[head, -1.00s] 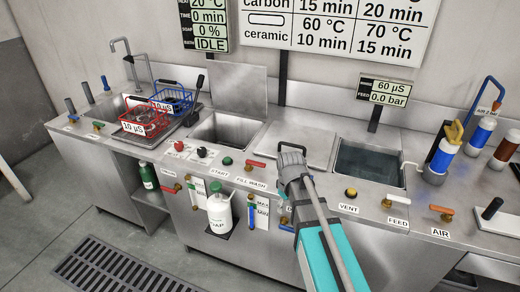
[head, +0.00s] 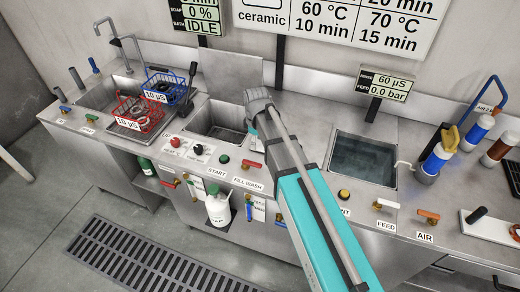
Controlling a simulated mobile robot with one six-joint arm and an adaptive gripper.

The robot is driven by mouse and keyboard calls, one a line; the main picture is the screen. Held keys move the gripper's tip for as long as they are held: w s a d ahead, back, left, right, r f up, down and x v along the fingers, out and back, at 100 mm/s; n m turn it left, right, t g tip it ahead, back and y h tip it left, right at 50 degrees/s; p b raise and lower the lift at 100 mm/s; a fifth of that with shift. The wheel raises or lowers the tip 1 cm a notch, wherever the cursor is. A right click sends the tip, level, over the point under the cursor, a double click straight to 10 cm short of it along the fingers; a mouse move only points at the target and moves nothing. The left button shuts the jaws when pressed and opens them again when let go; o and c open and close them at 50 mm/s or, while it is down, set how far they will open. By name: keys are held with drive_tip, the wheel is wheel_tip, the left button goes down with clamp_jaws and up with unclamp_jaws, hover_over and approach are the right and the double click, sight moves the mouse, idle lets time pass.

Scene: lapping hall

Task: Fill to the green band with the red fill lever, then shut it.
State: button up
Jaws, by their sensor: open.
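The red fill lever (head: 249,163) sits on the counter front behind the FILL WASH label (head: 248,185), right of the green start button (head: 224,159). My gripper (head: 257,96) is open and empty, above the counter beyond the lever; my arm passes just right of it. The wash basin (head: 210,130) left of my gripper looks empty. Gauges with cards are on the cabinet front: one (head: 195,187) at left, another (head: 258,208) beside my arm. Their green bands are too small to read.
Red (head: 138,118) and blue (head: 165,90) wire baskets stand at the left. A water-filled basin (head: 362,160) is at the right, with feed (head: 385,204) and air (head: 428,214) levers in front. A white bottle (head: 218,207) stands below the counter front.

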sight(256, 164)
drive_tip(key=shift+w+a+r, duration=0.3)
drive_tip(key=shift+w, duration=0.1)
drive_tip(key=shift+d, duration=0.1)
drive_tip(key=shift+f, duration=0.15)
wheel_tip(256, 164, down, 14)
drive_tip(key=b, duration=1.3)
drive_tip(key=shift+r+b, duration=0.25)
drive_tip(key=shift+b, duration=0.1)
drive_tip(key=shift+c, duration=0.3)
clamp_jaws()
